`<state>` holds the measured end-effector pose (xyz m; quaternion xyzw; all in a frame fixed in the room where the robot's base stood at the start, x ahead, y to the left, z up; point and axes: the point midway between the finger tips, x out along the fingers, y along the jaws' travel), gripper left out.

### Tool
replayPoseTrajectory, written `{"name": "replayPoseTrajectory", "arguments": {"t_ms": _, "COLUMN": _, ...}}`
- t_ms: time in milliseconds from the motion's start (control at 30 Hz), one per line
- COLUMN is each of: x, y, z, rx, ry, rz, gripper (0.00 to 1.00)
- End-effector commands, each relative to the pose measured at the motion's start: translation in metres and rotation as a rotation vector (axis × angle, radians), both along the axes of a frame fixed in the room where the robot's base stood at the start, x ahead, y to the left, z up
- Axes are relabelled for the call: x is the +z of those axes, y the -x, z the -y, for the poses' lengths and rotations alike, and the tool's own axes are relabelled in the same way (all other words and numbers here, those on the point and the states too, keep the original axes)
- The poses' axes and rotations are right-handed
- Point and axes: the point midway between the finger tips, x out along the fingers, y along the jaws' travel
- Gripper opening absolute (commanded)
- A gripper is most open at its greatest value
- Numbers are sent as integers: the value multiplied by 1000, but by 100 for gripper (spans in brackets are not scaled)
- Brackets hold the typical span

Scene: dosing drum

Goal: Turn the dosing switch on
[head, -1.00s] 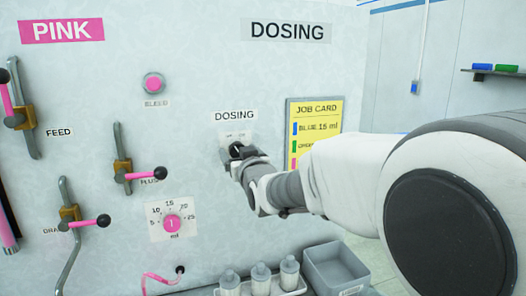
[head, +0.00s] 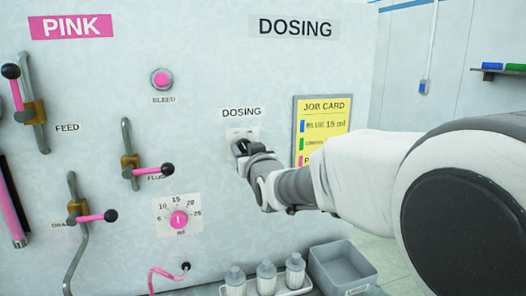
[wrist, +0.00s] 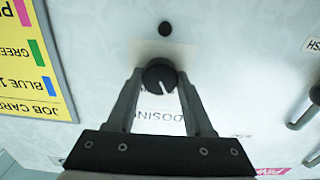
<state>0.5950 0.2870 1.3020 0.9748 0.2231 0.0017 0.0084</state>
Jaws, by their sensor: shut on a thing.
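The dosing switch (wrist: 160,76) is a round black knob with a white pointer line, on a pale plate (head: 240,134) under the DOSING label (head: 241,113). In the wrist view the pointer line stands slanted, and the view is upside down relative to the panel. My gripper (wrist: 157,84) is at the switch, with one finger on each side of the knob, shut on it. In the head view my gripper (head: 246,148) covers most of the switch, so its marks are largely hidden there.
The yellow job card (head: 322,121) hangs right of the switch. The pink dose dial (head: 179,219) and flush lever (head: 150,171) are to the left. Bottles (head: 266,275) and a grey bin (head: 343,268) stand below. Open panel surface surrounds the switch.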

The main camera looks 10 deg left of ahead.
Motion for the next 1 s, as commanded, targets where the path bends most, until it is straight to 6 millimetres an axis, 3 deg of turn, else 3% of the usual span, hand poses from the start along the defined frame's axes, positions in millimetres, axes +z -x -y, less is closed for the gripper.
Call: {"name": "replayPoseTrajectory", "arguments": {"t_ms": 1000, "x": -4, "y": -1, "z": 1, "rx": 1, "ry": -743, "rz": -356, "gripper": 0}}
